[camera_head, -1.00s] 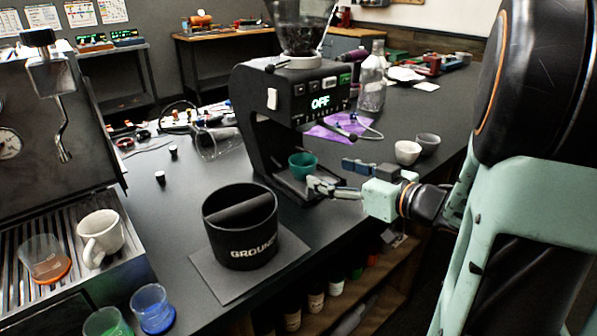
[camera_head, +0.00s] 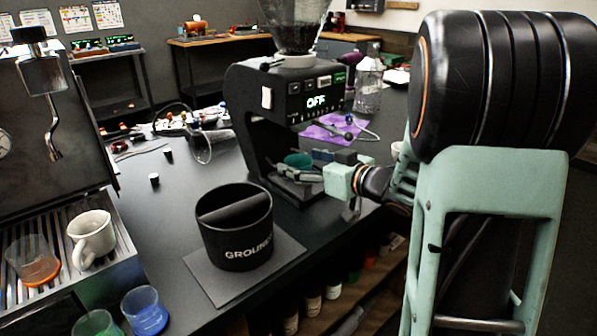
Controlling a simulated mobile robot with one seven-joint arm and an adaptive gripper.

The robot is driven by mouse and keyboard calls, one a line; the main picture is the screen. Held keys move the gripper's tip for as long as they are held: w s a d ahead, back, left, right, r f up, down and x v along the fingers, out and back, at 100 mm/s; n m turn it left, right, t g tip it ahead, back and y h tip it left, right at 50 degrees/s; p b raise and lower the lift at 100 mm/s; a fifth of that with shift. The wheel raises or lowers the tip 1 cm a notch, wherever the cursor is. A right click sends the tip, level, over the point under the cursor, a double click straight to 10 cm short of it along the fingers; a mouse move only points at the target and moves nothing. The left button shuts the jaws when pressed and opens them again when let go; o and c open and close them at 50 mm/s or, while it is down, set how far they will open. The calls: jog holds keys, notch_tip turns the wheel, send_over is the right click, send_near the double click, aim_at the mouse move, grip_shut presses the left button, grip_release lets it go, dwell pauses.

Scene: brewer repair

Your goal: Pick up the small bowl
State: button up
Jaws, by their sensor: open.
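A small teal-green bowl (camera_head: 298,160) sits on the base of the black coffee grinder (camera_head: 290,95), under its spout. My gripper (camera_head: 300,164) reaches in from the right, with its fingers apart. One finger passes in front of the bowl's lower part and the other is near its right rear side. The near finger hides part of the bowl, and I cannot tell whether either finger touches it.
A black grounds bin (camera_head: 237,245) stands on a grey mat in front of the grinder. A white cup (camera_head: 91,238) and a glass are on the espresso machine's tray at left. A pale bowl (camera_head: 397,149) is partly hidden behind my arm. A glass bottle (camera_head: 368,90) stands behind.

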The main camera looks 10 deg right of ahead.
jog(key=c, duration=1.4)
